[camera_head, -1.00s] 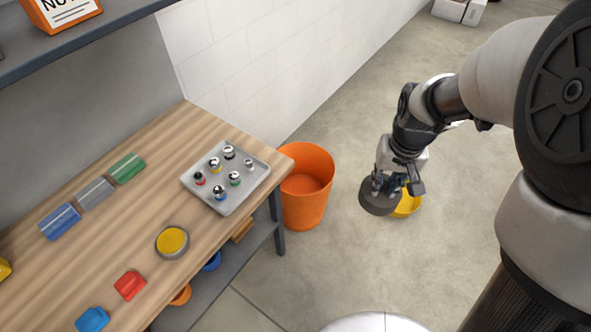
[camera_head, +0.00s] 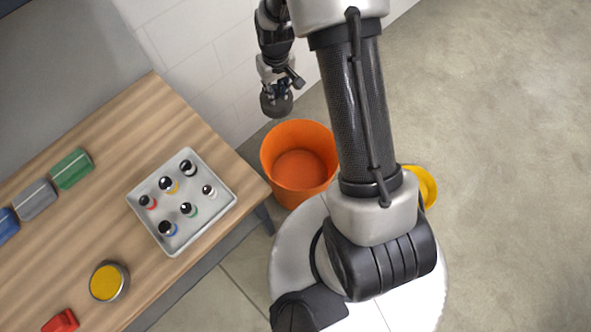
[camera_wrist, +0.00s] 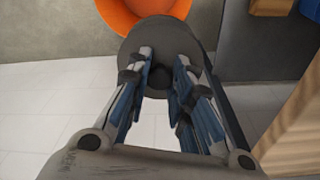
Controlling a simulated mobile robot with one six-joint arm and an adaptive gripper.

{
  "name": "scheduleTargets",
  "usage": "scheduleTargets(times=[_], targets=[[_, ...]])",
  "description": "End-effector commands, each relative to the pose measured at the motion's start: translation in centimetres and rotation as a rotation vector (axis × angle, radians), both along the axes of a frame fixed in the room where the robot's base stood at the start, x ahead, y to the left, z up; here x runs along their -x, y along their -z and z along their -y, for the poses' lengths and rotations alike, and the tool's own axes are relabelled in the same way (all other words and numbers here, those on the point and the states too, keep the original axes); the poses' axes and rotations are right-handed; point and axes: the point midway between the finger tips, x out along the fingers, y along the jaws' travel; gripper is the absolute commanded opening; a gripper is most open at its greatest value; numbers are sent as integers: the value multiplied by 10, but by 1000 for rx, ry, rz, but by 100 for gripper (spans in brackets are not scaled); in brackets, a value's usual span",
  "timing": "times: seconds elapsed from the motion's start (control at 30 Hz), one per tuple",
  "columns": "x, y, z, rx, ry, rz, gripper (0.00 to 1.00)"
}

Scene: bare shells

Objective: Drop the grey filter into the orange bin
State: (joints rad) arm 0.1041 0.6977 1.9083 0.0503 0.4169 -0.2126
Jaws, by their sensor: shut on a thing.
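The grey filter (camera_head: 276,104) is a dark round piece held at the tip of my gripper (camera_head: 279,90). In the wrist view the filter (camera_wrist: 160,38) sits between the two fingers of my gripper (camera_wrist: 160,80), which are shut on it. The orange bin (camera_head: 298,170) stands on the floor beside the table's right end, open at the top and empty inside as far as I see. In the head view the filter appears just above and left of the bin's far rim. In the wrist view the bin (camera_wrist: 125,14) shows at the top, partly hidden behind the filter.
A wooden table (camera_head: 110,130) stands left of the bin, bearing a grey tray (camera_head: 218,212) with several small bottles. A white tiled wall (camera_head: 190,50) lies behind. A yellow container (camera_head: 421,187) is partly hidden behind my arm. The floor at right is clear.

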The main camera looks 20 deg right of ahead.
Motion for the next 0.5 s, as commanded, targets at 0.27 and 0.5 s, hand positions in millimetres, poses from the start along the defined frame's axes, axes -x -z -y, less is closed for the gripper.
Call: scheduleTargets(times=[0.27,0.5], targets=[[-10,163,56,-2,-21,-8,0],[9,258,89,-1,-33,-4,0]])
